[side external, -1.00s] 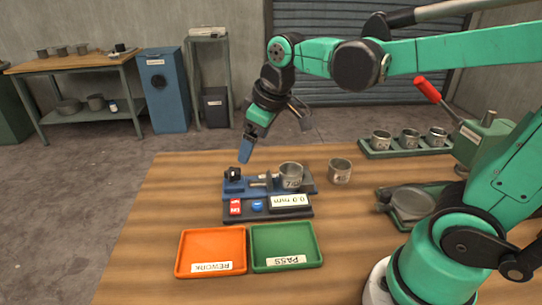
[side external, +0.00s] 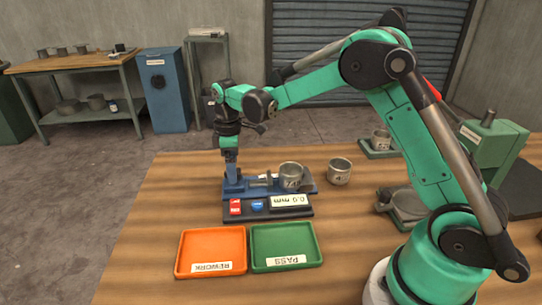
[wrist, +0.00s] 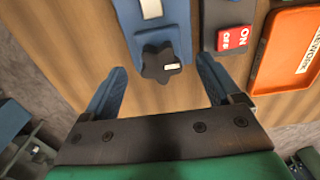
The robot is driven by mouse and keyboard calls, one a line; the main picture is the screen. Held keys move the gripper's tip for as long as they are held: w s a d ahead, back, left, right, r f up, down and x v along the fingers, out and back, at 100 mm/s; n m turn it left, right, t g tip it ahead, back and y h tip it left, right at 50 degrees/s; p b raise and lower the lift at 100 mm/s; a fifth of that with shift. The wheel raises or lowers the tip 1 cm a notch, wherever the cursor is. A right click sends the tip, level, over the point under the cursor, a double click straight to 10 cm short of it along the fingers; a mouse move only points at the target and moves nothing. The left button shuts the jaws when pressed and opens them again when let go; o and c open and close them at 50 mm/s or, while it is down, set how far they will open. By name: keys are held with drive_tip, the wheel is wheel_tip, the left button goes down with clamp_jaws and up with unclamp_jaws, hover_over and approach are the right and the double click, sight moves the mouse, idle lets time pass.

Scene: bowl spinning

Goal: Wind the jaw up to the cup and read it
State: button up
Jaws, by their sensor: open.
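My gripper (side external: 231,172) is over the left end of the blue measuring fixture (side external: 308,186). In the wrist view my gripper (wrist: 160,88) is open, with its two blue fingers apart on either side of a black star-shaped knob (wrist: 160,64). The knob has a pale mark and sits at the end of the fixture. I cannot tell if the fingers touch it; gaps show on both sides. A metal cup (side external: 291,176) stands upright on the fixture, right of the sliding jaw (side external: 262,181). The readout (side external: 289,200) shows 0.0 mm.
A red ON/OFF switch (side external: 235,207) and a blue button (side external: 257,206) sit in front. An orange REWORK tray (side external: 211,232) and green PASS tray (side external: 285,228) lie nearer. Another metal cup (side external: 340,172) stands right of the fixture. A green press (side external: 492,145) stands farther right.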

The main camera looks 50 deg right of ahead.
drive_tip(key=shift+f, duration=0.5)
clamp_jaws()
